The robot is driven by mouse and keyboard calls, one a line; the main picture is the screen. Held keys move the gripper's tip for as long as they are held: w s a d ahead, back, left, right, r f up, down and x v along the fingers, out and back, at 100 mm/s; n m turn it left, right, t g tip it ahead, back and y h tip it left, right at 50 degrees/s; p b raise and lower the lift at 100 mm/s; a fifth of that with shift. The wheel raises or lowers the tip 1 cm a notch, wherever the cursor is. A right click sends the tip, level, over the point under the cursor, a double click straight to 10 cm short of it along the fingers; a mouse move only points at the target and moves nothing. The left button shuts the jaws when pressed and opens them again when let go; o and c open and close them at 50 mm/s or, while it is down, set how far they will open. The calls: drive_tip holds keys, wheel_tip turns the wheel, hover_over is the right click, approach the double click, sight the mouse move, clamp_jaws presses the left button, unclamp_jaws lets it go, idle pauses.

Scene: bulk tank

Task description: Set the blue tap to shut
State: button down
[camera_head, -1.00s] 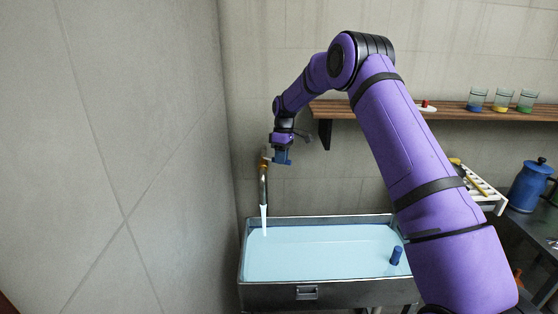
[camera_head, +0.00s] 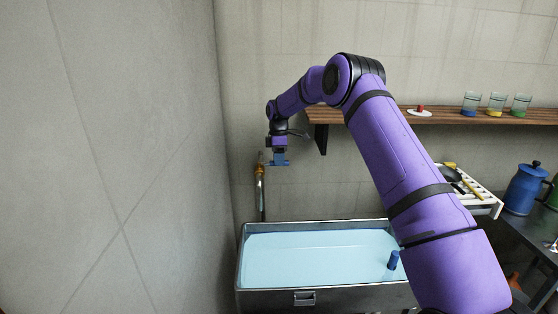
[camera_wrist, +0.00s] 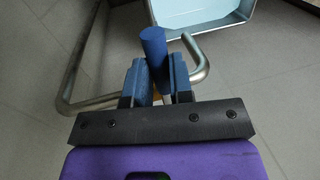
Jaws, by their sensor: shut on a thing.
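The tap's metal pipe (camera_head: 261,197) rises at the left end of the tank, with a brassy part near its top. No white stream shows below it. My gripper (camera_head: 279,162) is at the top of the tap. In the wrist view my gripper (camera_wrist: 155,80) is shut on the blue tap handle (camera_wrist: 153,40), whose round end sticks out beyond the blue fingers. The curved metal spout (camera_wrist: 200,62) shows to the right of the fingers. The fingers partly hide the handle's base.
The steel tank (camera_head: 300,300) holds pale blue liquid, with a blue cylinder (camera_head: 393,260) at its right end. A wall (camera_head: 120,150) stands close on the left. A wooden shelf (camera_head: 400,117) with several glasses is on the right, behind my arm.

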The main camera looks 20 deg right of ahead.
drive_tip(key=c, duration=1)
unclamp_jaws()
drive_tip(key=shift+r, duration=1.65)
drive_tip(key=shift+s+r, duration=0.15)
drive_tip(key=shift+s, duration=0.1)
drive_tip(key=s, duration=0.5)
drive_tip(key=s+a+r, duration=0.1)
drive_tip(key=s, duration=0.9)
drive_tip(key=shift+s+a+r, duration=0.2)
drive_tip(key=shift+r, duration=0.15)
